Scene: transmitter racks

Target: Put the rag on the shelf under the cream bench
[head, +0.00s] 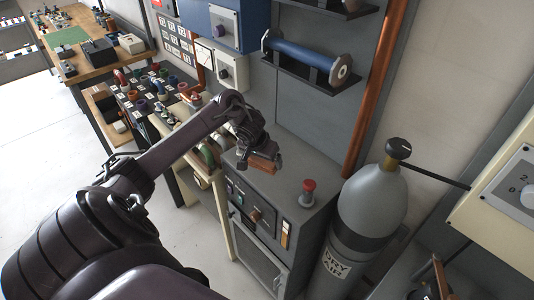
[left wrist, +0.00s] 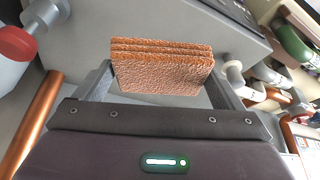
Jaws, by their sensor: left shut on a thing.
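The rag (left wrist: 162,68) is an orange-brown folded cloth with several layers. It is held between the two fingers of my left gripper (left wrist: 160,85) in the left wrist view. In the head view the rag (head: 262,164) shows as a small orange-brown strip below my left gripper (head: 255,155), above the grey cabinet's top. The cream bench (head: 226,215) stands just left of that cabinet, partly hidden behind my left arm. I cannot make out its lower shelf clearly. My right gripper is not in view.
The grey cabinet (head: 262,255) carries a red mushroom button (head: 307,190). A grey dry-air cylinder (head: 372,200) stands to its right. Copper pipes (head: 378,90) run up the wall. A wooden bench (head: 95,65) with several items is at the far left. The pale floor (head: 45,120) at left is clear.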

